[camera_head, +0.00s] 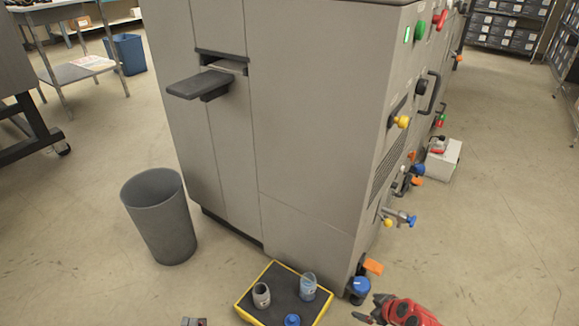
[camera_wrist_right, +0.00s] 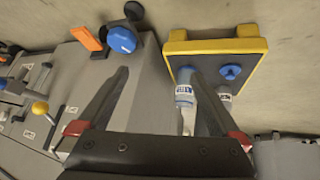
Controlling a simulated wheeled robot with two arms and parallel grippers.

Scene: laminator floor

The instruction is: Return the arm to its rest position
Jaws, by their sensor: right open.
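My right gripper (camera_head: 372,311) is low at the front right corner of the grey machine (camera_head: 290,130), near the floor. In the right wrist view my right gripper (camera_wrist_right: 160,100) shows its two fingers spread apart with nothing between the tips. My left gripper (camera_head: 193,322) shows only as a small piece at the bottom edge of the head view; its fingers are cut off. The right wrist view also shows the machine's grey side on the left.
A yellow-rimmed tray (camera_head: 246,307) with a grey cup (camera_head: 261,295), a clear blue-marked container (camera_head: 308,287) and a blue knob (camera_head: 292,320) lies left of my right gripper. A blue cap (camera_head: 360,286) and orange tab (camera_head: 373,267) are close by. A grey bin (camera_head: 160,220) stands left.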

